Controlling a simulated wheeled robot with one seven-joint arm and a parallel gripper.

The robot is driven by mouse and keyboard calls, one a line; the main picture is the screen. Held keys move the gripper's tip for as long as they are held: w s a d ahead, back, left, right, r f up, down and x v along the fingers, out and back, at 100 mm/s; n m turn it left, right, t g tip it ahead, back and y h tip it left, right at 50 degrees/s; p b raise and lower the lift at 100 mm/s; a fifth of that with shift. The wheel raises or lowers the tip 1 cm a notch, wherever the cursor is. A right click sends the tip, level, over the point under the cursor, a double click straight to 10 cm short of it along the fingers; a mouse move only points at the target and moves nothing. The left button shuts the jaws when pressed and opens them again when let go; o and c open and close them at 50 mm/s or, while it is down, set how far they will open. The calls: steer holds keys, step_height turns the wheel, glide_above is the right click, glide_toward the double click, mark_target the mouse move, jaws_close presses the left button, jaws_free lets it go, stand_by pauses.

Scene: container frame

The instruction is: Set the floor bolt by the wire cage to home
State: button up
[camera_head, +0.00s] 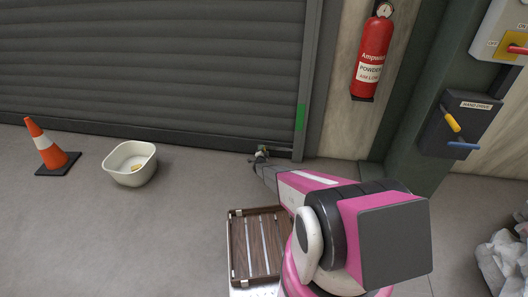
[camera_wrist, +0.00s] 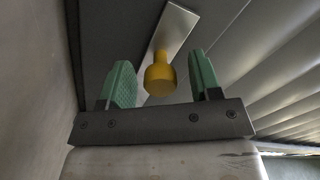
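A yellow knob (camera_wrist: 160,75) on a pale metal plate (camera_wrist: 175,28) shows in the wrist view; it looks like the floor bolt. My gripper (camera_wrist: 163,80) is open, with one green finger on each side of the knob and a visible gap to both. I cannot tell how deep the knob sits between the fingers. In the head view my gripper (camera_head: 262,153) is low at the bottom right end of the grey roller shutter (camera_head: 150,65). The bolt is hidden or too small there. I see no wire cage.
A white tub (camera_head: 118,167) and an orange cone (camera_head: 42,140) stand on the floor at left. A red extinguisher (camera_head: 372,55) and a hand-drive box (camera_head: 460,125) are on the wall at right. Pale bags (camera_head: 505,262) lie at the lower right.

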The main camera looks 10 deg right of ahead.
mark_target(270, 148)
jaws_close()
steer(key=shift+s+d, duration=0.35)
steer(key=shift+d, duration=0.6)
steer(key=shift+s+d, duration=0.3)
steer(key=shift+d, duration=0.6)
jaws_free()
